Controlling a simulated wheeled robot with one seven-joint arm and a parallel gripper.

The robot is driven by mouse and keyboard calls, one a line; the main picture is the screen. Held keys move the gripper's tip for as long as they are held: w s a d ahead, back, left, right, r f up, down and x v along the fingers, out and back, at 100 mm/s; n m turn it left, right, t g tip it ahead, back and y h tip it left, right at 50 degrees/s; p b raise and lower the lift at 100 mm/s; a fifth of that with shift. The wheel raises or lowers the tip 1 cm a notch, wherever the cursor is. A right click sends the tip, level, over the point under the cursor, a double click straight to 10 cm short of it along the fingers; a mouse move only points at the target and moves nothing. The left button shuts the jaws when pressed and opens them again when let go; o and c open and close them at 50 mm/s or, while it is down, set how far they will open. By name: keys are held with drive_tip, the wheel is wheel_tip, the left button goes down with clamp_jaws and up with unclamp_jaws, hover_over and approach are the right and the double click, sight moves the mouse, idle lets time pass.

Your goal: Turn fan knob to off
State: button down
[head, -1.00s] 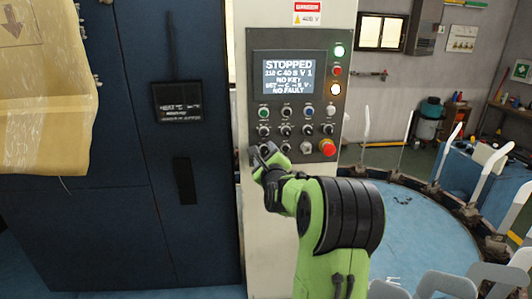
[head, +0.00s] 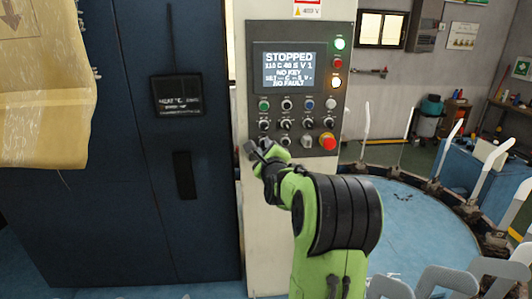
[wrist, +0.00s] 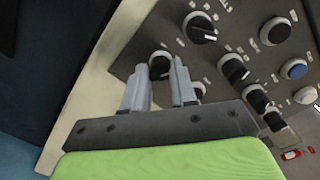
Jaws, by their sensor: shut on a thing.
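The control panel (head: 292,95) is a dark plate on a pale cabinet, with a screen reading "STOPPED", "NO KEY" and "NO FAULT". Below the screen are rows of buttons and black knobs. My gripper (head: 257,150) is at the panel's lower left corner. In the wrist view, my gripper (wrist: 160,85) has its two grey fingers on either side of a black knob (wrist: 159,65) and is shut on it. The fingers hide part of this knob. I cannot read its label, so I cannot tell whether it is the fan knob.
Other knobs (wrist: 200,28) sit close to the fingers. A red mushroom button (head: 328,141) is at the panel's lower right. A dark blue cabinet (head: 140,220) stands to the left.

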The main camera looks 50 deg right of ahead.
drive_tip(key=n+b, duration=0.8)
drive_tip(key=n, duration=0.2)
drive_tip(key=shift+r+b, duration=0.15)
drive_tip(key=shift+b, duration=0.15)
drive_tip(key=shift+n, duration=0.3)
drive_tip(key=c, duration=0.9)
unclamp_jaws()
drive_tip(key=shift+s+a, duration=0.1)
drive_tip(key=b+v, duration=0.1)
drive_tip(key=v, duration=0.6)
drive_tip(key=b+v, duration=0.2)
drive_tip(key=v, duration=0.6)
drive_tip(key=shift+s+a+r, duration=0.1)
drive_tip(key=shift+a+r, duration=0.15)
drive_tip(key=shift+a, duration=0.05)
